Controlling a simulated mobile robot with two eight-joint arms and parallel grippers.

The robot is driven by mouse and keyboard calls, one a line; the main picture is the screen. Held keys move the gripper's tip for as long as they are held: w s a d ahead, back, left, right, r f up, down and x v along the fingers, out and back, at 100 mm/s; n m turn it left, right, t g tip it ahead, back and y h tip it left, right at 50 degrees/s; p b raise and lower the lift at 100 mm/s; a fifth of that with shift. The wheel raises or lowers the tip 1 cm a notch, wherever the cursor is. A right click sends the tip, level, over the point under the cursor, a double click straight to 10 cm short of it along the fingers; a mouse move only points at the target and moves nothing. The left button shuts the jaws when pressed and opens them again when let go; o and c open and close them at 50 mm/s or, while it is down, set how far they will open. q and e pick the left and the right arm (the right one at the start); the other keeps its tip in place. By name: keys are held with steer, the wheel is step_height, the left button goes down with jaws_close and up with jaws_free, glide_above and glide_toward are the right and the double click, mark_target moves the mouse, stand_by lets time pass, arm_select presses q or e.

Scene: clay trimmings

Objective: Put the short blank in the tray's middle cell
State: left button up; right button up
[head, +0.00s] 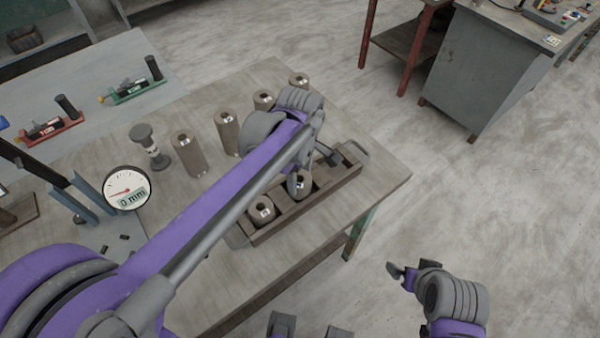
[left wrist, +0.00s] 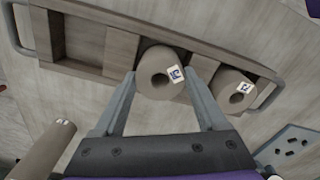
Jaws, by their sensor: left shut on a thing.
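My left gripper (head: 302,181) is shut on a grey-brown clay blank (head: 301,186) with a hole in its top and a small label. In the left wrist view, my left gripper's fingers (left wrist: 166,95) press on both sides of this blank (left wrist: 154,80). The blank is upright at the tray's middle cell; whether it rests on the floor is hidden. The wooden tray (head: 318,205) holds another blank (head: 261,212) in one end cell, also in the left wrist view (left wrist: 232,92). The other end cell (left wrist: 76,38) looks empty. My right gripper (head: 402,272) is away over the floor, its opening unclear.
Several blanks, such as one (head: 188,157), stand in a row behind the tray. A grey spool-shaped tool (head: 149,147) and a round dial (head: 127,188) reading 0 mm stand further left. Red (head: 52,130) and green (head: 130,92) fixtures lie at the back left.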

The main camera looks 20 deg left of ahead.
arm_select(q)
steer(key=shift+f, duration=0.2)
steer(key=o, duration=1.6)
step_height(320, 180, up, 11)
steer(key=shift+f+p, duration=0.1)
steer(key=shift+p, duration=0.3)
